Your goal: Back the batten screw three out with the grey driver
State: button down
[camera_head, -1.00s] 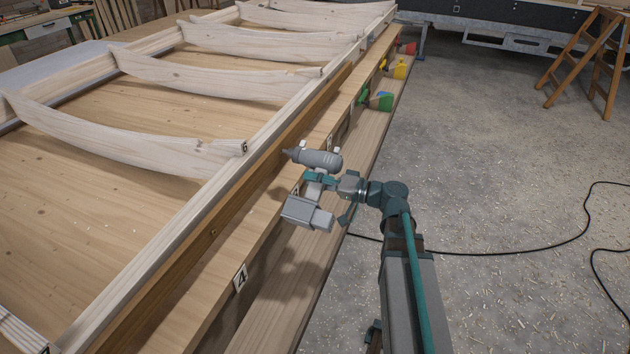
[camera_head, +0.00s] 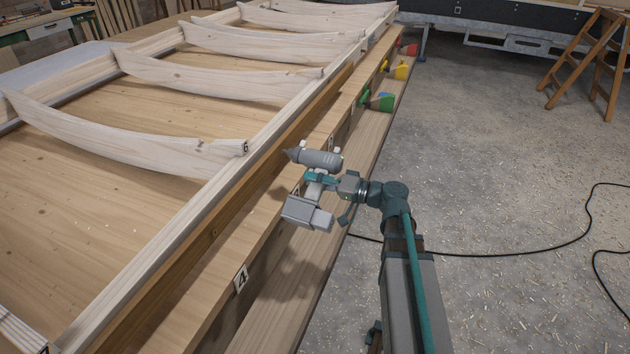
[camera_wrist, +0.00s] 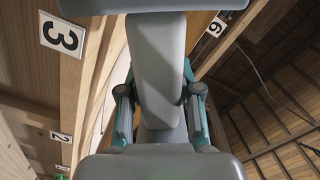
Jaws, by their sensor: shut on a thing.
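The grey driver (camera_head: 318,158) is held level in my gripper (camera_head: 320,176), its dark nose pointing left toward the brown batten (camera_head: 262,160). The nose is close to the batten; I cannot tell whether it touches. In the wrist view my gripper (camera_wrist: 160,105) is shut around the grey driver's body (camera_wrist: 158,60), which fills the middle of the picture. A number 3 label (camera_wrist: 62,36) shows on the timber at the upper left there. Batten screw three itself is not discernible; the driver and gripper may hide it.
Green (camera_head: 377,101), yellow (camera_head: 397,69) and red (camera_head: 407,49) tools stand farther along the lower ledge (camera_head: 290,278). A number 4 label (camera_head: 241,278) is on the near timber. Pale curved ribs (camera_head: 130,140) rise left of the batten. Black cable lies on the open floor at right.

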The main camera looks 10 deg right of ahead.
jog(key=shift+r, duration=0.1)
jog(key=shift+b+v, duration=0.3)
jog(key=shift+v, duration=1.1)
jog(key=w+d+b, duration=0.1)
jog(key=w+d, duration=0.2)
jog(key=d, duration=0.4)
jog(key=shift+w, duration=0.35)
jog(key=s+a+r+t+p, duration=0.1)
jog(key=s+a+r+p, duration=0.4)
jog(key=s+p, duration=0.5)
jog(key=a+p, duration=0.1)
jog(key=p, duration=0.5)
jog(key=shift+a+r+m+h, duration=0.2)
jog(key=shift+m+h, duration=0.1)
jog(key=shift+m, duration=0.1)
jog(key=shift+f, duration=0.25)
